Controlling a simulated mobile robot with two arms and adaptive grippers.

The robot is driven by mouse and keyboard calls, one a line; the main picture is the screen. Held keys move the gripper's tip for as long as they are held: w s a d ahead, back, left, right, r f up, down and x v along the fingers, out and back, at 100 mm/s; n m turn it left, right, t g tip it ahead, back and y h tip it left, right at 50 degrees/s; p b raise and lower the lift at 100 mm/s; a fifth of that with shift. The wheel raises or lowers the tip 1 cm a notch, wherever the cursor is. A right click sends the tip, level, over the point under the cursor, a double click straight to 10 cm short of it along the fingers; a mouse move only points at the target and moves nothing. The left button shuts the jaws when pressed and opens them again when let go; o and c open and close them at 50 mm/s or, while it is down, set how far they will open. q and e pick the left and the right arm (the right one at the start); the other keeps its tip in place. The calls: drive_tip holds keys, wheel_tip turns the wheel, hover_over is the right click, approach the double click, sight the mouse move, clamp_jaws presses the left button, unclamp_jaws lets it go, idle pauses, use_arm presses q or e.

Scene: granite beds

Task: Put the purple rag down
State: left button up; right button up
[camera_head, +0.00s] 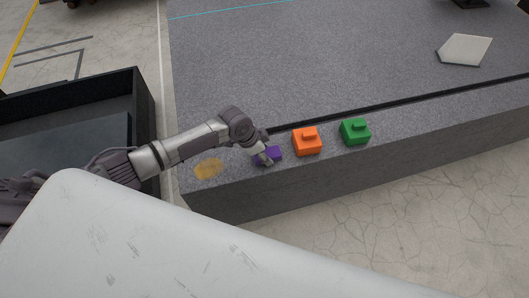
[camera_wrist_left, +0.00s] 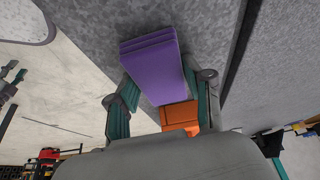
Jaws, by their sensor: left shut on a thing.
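The purple rag (camera_head: 274,152) is a small folded block at the near edge of the granite bed (camera_head: 330,85), left of an orange block. My left gripper (camera_head: 264,157) is at the rag in the head view. In the left wrist view the rag (camera_wrist_left: 153,62) shows as a layered purple stack between the two fingers of my left gripper (camera_wrist_left: 160,97), which is shut on it. I cannot tell whether the rag touches the granite. My right gripper is not in view.
An orange block (camera_head: 307,141) and a green block (camera_head: 355,131) stand in a row to the right. A yellowish stain (camera_head: 208,168) marks the granite to the left. A dark groove (camera_head: 400,104) runs behind the row. A dark open bin (camera_head: 146,100) stands at the left.

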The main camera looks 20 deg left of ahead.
use_arm(q)
drive_tip(key=o, duration=0.7)
drive_tip(key=shift+s+f, duration=0.25)
drive_tip(key=shift+f, duration=0.05)
drive_tip(key=shift+o, duration=1.3)
drive_tip(key=shift+f, duration=0.1)
drive_tip(key=shift+o, duration=0.3)
drive_tip(key=shift+w+f, duration=0.1)
drive_tip(key=shift+w, duration=0.1)
drive_tip(key=shift+r+p, duration=0.4)
drive_tip(key=shift+r, duration=0.15)
drive_tip(key=v, duration=1.2)
drive_tip(key=shift+w+r, duration=0.1)
